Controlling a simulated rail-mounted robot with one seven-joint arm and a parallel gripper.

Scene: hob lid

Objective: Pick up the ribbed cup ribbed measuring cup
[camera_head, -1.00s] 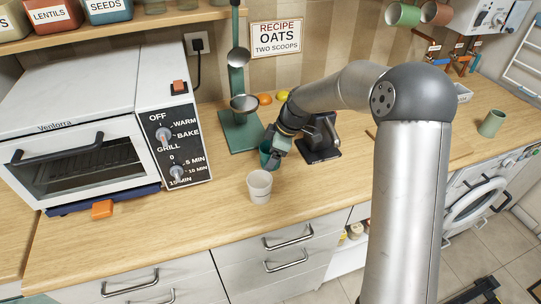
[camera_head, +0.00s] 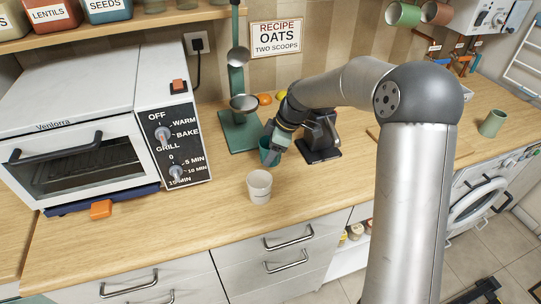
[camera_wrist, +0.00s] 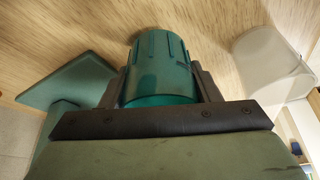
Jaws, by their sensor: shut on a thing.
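The ribbed measuring cup is a teal-green cup with raised ribs on its side. It shows clearly in the wrist view (camera_wrist: 158,70) and partly behind my fingers in the head view (camera_head: 266,154). My gripper (camera_head: 271,147) is shut on it, with one dark finger on each side of the cup in the wrist view (camera_wrist: 160,84). The cup is at the counter between the green stand and the pale cup. I cannot tell whether its bottom touches the counter.
A pale cup (camera_head: 260,187) stands close in front. A green stand (camera_head: 239,135) with hanging scoops is behind left, and a dark appliance (camera_head: 319,140) is close on the right. The toaster oven (camera_head: 85,150) is at left. Counter in front is mostly clear.

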